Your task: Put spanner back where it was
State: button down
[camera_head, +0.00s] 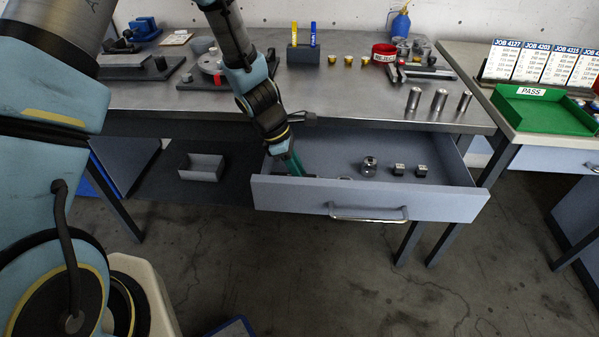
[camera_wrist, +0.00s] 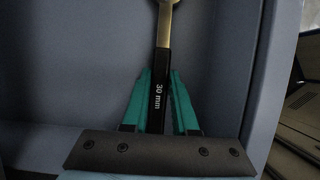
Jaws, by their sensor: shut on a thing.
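The spanner (camera_wrist: 164,40) has a dark handle marked "30 mm" and a pale metal head that runs out of the top of the wrist view. My gripper (camera_wrist: 162,78) has teal fingers, one on each side of the handle, and is shut on it. In the head view my gripper (camera_head: 293,166) reaches down into the left part of the open drawer (camera_head: 370,200). The wrist view shows the spanner inside the drawer, between its walls. I cannot tell whether the spanner touches the drawer floor. Most of it is hidden by the drawer front in the head view.
A round metal piece (camera_head: 369,166) and two small metal blocks (camera_head: 399,169) (camera_head: 421,171) lie in the right half of the drawer. Three metal cylinders (camera_head: 439,100) stand on the bench above. A grey open bin (camera_head: 201,167) sits on the lower shelf. The drawer's middle looks mostly clear.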

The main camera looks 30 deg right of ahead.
jog(key=c, duration=0.7)
grip_release()
jog(key=shift+r, duration=0.2)
jog(key=v, duration=1.1)
jog(key=shift+w+a+r, duration=0.15)
jog(key=shift+a+r, duration=0.05)
jog(key=shift+r, duration=0.15)
jog(key=w+a+r+m+t+y, duration=0.1)
jog(key=w+a+r+m, duration=0.2)
jog(key=a, duration=0.7)
jog(key=w+a+r+m+t, duration=0.2)
jog(key=w+a, duration=0.1)
jog(key=a, duration=0.6)
jog(key=a+r+m, duration=0.1)
jog(key=a+m, duration=0.1)
jog(key=a, duration=0.3)
jog(key=s+a+r+m+t+y, duration=0.1)
jog(key=a+m, duration=0.1)
jog(key=a, duration=0.3)
jog(key=s+a+r+m+y, duration=0.1)
jog(key=a+m, duration=0.1)
jog(key=a, duration=0.4)
